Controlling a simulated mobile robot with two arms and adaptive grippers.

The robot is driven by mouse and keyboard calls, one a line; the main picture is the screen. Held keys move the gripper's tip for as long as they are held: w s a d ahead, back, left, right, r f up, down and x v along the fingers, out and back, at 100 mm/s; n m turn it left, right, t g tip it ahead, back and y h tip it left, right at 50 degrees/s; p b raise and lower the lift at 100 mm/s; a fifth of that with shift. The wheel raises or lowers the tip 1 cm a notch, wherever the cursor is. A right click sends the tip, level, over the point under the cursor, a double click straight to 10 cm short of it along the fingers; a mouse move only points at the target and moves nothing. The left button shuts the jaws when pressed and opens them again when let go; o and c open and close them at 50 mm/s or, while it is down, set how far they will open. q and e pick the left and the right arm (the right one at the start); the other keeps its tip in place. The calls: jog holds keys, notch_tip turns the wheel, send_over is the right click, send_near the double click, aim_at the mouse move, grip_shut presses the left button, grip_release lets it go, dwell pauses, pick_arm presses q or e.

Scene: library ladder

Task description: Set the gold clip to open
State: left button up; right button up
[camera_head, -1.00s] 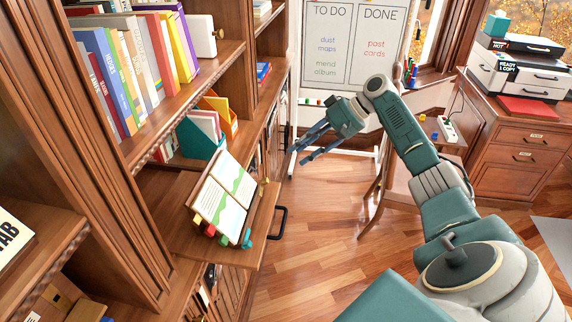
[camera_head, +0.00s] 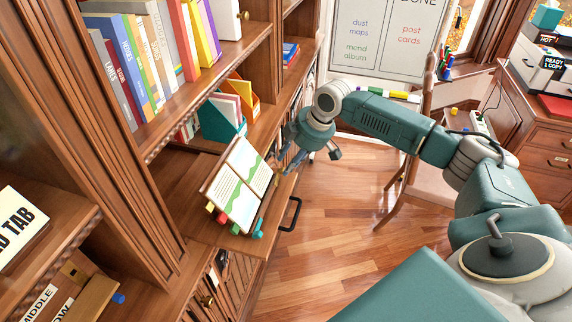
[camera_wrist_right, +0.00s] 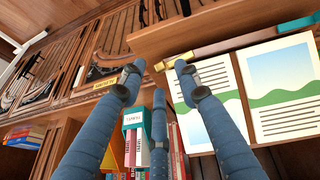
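An open book (camera_head: 240,180) with green-and-white pages rests on a pull-out wooden shelf (camera_head: 180,205). A small gold clip (camera_wrist_right: 175,61) shows at the book's edge in the right wrist view, close to the right-hand fingertip. I cannot tell whether the clip is open or shut. A teal clip (camera_head: 257,230) sits at the book's near corner; it also shows in the right wrist view (camera_wrist_right: 300,22). My right gripper (camera_head: 308,160) is open and empty, with its fingers spread beside the book's far edge; its fingers also show in the wrist view (camera_wrist_right: 156,74). My left gripper is out of view.
Bookshelves (camera_head: 165,120) run along the left. A teal file holder (camera_head: 220,122) and an orange one (camera_head: 248,98) stand behind the book. A black handle (camera_head: 292,213) juts from the shelf front. A chair (camera_head: 415,170) stands right; open floor (camera_head: 325,240) lies between.

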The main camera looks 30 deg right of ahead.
jog(key=x, duration=0.3)
jog(key=shift+f, duration=0.25)
